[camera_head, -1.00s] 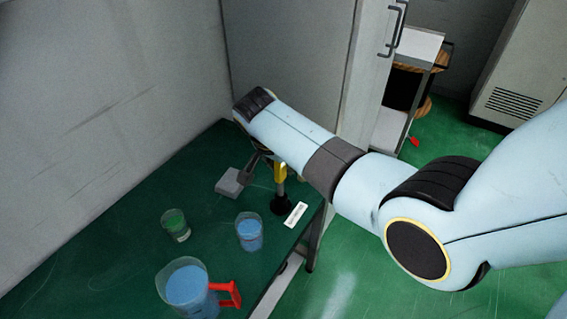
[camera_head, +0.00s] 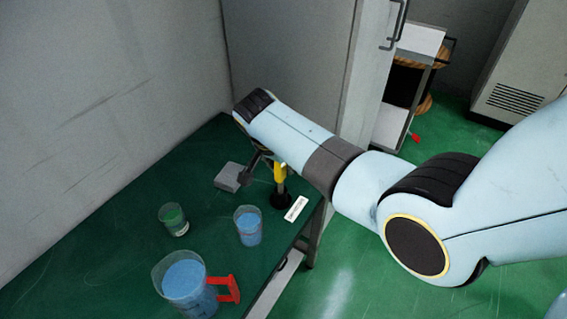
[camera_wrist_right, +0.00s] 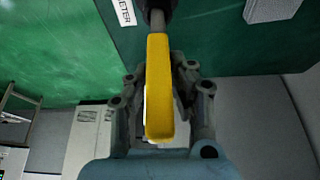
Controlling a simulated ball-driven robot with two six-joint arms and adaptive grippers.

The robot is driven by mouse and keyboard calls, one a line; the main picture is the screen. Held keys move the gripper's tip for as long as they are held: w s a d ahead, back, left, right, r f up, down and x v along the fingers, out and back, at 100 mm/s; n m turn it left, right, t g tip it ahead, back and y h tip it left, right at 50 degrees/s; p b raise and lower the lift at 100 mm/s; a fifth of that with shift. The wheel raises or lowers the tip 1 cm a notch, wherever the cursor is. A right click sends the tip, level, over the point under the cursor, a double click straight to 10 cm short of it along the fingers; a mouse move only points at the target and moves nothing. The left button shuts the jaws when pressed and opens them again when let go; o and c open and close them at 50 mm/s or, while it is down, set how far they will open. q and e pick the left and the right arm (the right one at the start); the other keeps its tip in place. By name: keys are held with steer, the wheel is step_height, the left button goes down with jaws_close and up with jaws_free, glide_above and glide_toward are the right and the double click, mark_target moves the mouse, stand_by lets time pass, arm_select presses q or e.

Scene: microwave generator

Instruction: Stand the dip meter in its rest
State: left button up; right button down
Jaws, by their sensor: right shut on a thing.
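The dip meter has a yellow handle (camera_head: 280,172) and a thin grey shaft, and it stands roughly upright at the far right of the green table. My right gripper (camera_wrist_right: 160,85) is shut on the yellow handle (camera_wrist_right: 159,95), with a finger on each side. The shaft runs down to a black round rest (camera_head: 280,201) beside a white label; the rest also shows at the top of the right wrist view (camera_wrist_right: 156,12). I cannot tell how deep the shaft sits in it. My left gripper is not in view.
A grey block (camera_head: 228,177) lies left of the gripper. A small glass with green liquid (camera_head: 173,218), a beaker of blue liquid (camera_head: 248,228) and a red-handled jug (camera_head: 184,283) stand nearer. The label (camera_head: 296,209) lies near the table's right edge. A cabinet stands behind.

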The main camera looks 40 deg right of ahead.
steer(key=shift+f+b, duration=0.75)
steer(key=shift+f, duration=0.35)
steer(key=c, duration=1.1)
jaws_free()
steer(key=shift+a+r, duration=0.1)
steer(key=shift+r, duration=0.1)
steer(key=v, duration=1.1)
steer(key=shift+s+a+r, duration=0.15)
steer(key=shift+a+r, duration=0.05)
steer(key=shift+r, duration=0.05)
